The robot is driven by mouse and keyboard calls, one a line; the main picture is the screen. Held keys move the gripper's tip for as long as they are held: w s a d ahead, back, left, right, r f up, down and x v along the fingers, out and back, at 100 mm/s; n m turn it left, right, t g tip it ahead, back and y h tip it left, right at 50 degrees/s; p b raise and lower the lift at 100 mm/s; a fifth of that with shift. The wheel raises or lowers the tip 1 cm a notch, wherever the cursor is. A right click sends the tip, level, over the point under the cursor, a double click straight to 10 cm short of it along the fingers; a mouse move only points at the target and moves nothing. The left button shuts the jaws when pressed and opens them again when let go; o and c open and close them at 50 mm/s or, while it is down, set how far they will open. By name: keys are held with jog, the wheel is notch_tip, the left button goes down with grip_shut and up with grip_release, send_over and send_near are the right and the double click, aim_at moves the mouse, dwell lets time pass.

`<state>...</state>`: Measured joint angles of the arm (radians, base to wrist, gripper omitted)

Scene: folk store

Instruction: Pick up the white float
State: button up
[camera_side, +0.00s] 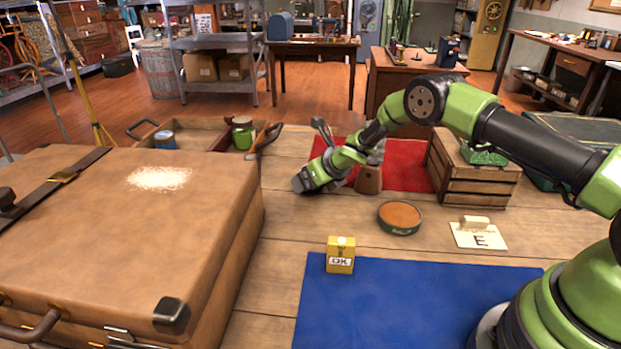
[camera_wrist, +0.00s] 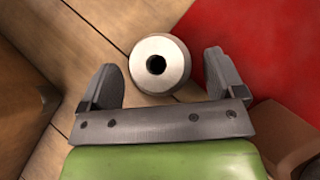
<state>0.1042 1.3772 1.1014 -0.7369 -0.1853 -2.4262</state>
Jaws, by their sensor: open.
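In the wrist view, a round thing with a white ring-shaped top and a dark hole in its middle (camera_wrist: 176,62), which looks like the white float, stands on the planks beside the red mat. My gripper (camera_wrist: 160,61) is open, with one finger on each side of it in the picture. Gaps show between the float and both fingers, and I cannot tell how far below the fingertips it lies. In the side view, my gripper (camera_side: 305,182) is low over the table left of the red mat. I cannot make out the float there; the gripper probably hides it.
A brown block-like object (camera_side: 368,179) stands close right of my gripper on the red mat (camera_side: 405,178). A wooden crate (camera_side: 470,180) is further right, a large suitcase (camera_side: 130,230) at left. A round tin (camera_side: 399,226) and yellow box (camera_side: 340,262) are nearer.

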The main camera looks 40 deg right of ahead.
jog(key=shift+w+f, duration=0.25)
jog(key=shift+f, duration=0.05)
jog(key=c, duration=1)
jog(key=shift+r, duration=0.15)
jog(key=shift+r, duration=4.9)
